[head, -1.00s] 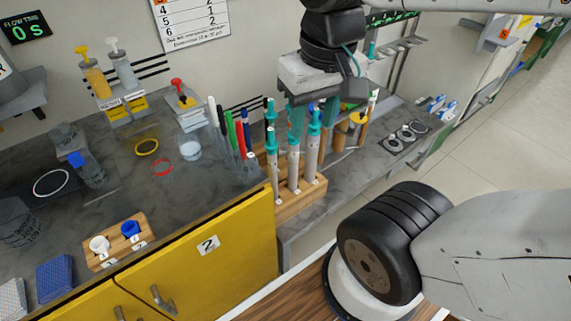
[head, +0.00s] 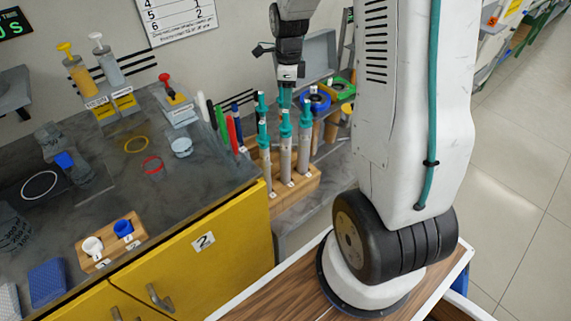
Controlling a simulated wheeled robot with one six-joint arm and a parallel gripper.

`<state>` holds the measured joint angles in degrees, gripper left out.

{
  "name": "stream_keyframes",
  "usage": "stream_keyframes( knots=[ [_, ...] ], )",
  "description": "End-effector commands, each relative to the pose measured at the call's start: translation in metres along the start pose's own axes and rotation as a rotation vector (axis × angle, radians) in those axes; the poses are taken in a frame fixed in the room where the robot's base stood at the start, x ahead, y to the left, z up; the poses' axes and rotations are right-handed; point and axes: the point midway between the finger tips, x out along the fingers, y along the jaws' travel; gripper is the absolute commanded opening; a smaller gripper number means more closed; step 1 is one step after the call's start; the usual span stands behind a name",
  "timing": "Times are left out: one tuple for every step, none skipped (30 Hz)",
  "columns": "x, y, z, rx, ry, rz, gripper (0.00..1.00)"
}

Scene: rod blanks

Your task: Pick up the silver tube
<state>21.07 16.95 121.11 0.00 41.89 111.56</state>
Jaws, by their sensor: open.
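Several silver tubes with teal tops stand upright in a wooden rack (head: 297,191) at the end of the bench. The front ones are a left tube (head: 267,165), a middle tube (head: 286,152) and a right tube (head: 304,146). I cannot tell which one the task means. My gripper (head: 285,101) hangs pointing down above and behind the front tubes, its teal fingers close to their tops in the picture. It is open, and no tube is seen held in it. The fingertips are partly hidden among the tube tops.
Black, green and red markers (head: 222,124) stand left of the rack. A blue ring (head: 317,101) and a green item (head: 341,88) lie behind it on the right. A yellow cabinet (head: 230,245) is in front. My arm hides part of the right side.

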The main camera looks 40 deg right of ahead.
Motion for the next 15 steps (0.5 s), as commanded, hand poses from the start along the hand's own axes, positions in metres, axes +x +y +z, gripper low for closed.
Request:
stream_keyframes(
  knots=[
    [0.006, -0.001, 0.000, 0.010, 0.001, 0.002, 0.44],
    [0.010, -0.001, 0.000, 0.012, 0.001, 0.003, 0.44],
    [0.015, -0.001, 0.000, 0.012, 0.001, 0.003, 0.44],
    [0.018, -0.001, 0.000, 0.011, 0.001, 0.003, 0.44],
    [0.021, -0.001, 0.000, 0.011, 0.001, 0.003, 0.44],
    [0.026, 0.000, 0.001, 0.010, 0.001, 0.003, 0.44],
    [0.029, 0.000, 0.001, 0.010, 0.001, 0.004, 0.44],
    [0.033, 0.000, 0.002, 0.009, 0.002, 0.004, 0.44],
    [0.038, -0.001, 0.003, 0.008, 0.001, 0.003, 0.44],
    [0.042, -0.001, 0.004, 0.008, 0.002, 0.004, 0.44],
    [0.048, -0.001, 0.006, 0.008, 0.002, 0.005, 0.44],
    [0.054, -0.001, 0.007, 0.008, 0.002, 0.004, 0.44],
    [0.058, -0.002, 0.008, 0.007, 0.002, 0.004, 0.44],
    [0.062, -0.001, 0.007, 0.008, 0.002, 0.005, 0.44],
    [0.067, -0.002, 0.007, 0.008, 0.001, 0.003, 0.44]
  ],
)
